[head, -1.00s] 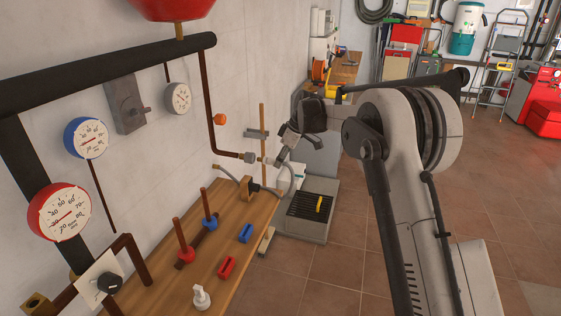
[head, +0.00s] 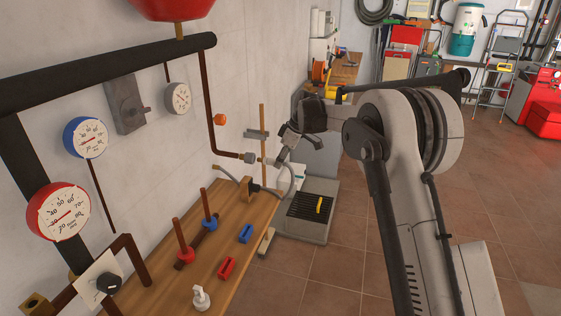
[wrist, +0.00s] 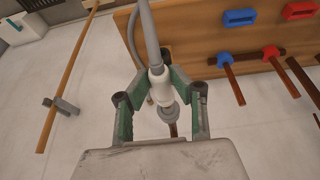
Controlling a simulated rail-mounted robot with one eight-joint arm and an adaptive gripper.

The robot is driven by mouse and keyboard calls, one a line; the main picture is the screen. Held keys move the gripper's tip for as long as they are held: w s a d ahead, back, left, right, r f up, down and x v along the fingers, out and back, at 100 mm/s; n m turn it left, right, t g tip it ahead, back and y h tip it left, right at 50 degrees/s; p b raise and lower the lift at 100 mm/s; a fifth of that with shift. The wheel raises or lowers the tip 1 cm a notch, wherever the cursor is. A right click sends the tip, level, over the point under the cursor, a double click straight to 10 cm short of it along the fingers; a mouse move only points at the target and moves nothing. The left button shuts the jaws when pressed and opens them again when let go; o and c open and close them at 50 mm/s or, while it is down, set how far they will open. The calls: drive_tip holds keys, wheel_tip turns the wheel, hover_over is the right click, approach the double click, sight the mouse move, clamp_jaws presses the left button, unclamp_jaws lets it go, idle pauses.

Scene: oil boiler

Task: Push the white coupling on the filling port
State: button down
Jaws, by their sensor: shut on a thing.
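In the wrist view the white coupling (wrist: 157,86) sits on the end of a grey hose (wrist: 149,32). My gripper (wrist: 158,82) is shut on the coupling, with a green-padded finger on each side. The grey filling port (wrist: 168,109) is directly in line with the coupling, at its lower end in the picture. The two look very close; I cannot tell whether they touch or how far one sits over the other. In the head view the port (head: 250,157) ends a brown pipe by the wall, and my gripper (head: 281,156) is just right of it.
A wooden bench (head: 222,250) carries red and blue handled valves and a white bottle-like part (head: 201,297). A thin wooden rod (head: 262,130) with a grey clamp (head: 256,134) stands close to my gripper. A grey box with a grate (head: 308,208) stands beyond the bench. Floor at right is open.

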drive_tip(key=shift+w+a, duration=0.3)
drive_tip(key=shift+a, duration=0.65)
drive_tip(key=shift+w+a, duration=0.25)
drive_tip(key=shift+a, duration=0.65)
drive_tip(key=c, duration=1.4)
unclamp_jaws()
drive_tip(key=shift+c, duration=0.2)
drive_tip(key=v, duration=1.2)
drive_tip(key=shift+r, duration=0.1)
drive_tip(key=p+v, duration=0.4)
drive_tip(key=v, duration=0.5)
drive_tip(key=shift+r+p, duration=0.35)
drive_tip(key=shift+p, duration=0.05)
